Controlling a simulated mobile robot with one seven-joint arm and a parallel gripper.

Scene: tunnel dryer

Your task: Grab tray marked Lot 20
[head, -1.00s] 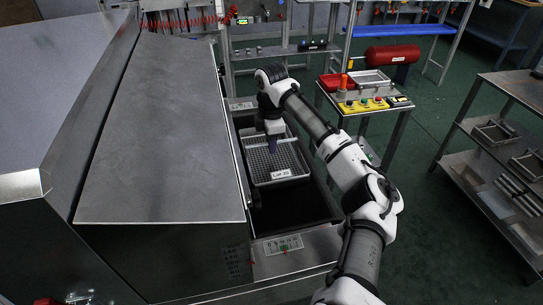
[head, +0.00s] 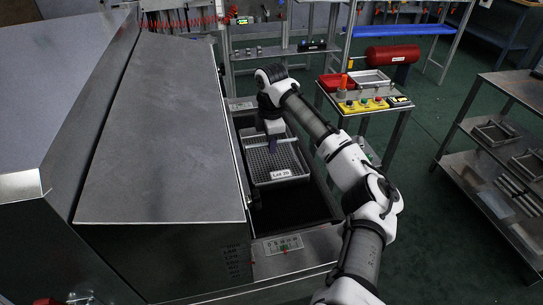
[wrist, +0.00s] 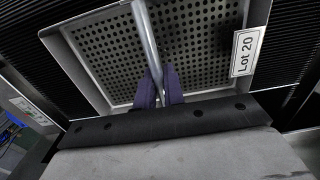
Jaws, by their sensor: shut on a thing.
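The tray marked Lot 20 (head: 262,161) is a light grey perforated tray lying on the dark belt of the dryer. Its white label (head: 281,174) faces the near side. A metal bar handle (wrist: 147,35) spans the tray; it also shows in the head view (head: 284,141). My gripper (head: 272,146) reaches down over the tray from above. In the wrist view, the purple fingers (wrist: 159,85) are closed on the bar handle, one on each side. The tray's perforated floor shows below, and it appears empty. The far part of the tray is partly hidden by my gripper.
The dryer's large metal hood (head: 165,130) stands close on the left. The dark belt (head: 290,208) is bare in front of the tray. A control stand (head: 372,104) with buttons is at the right. A shelf rack (head: 490,150) stands farther right.

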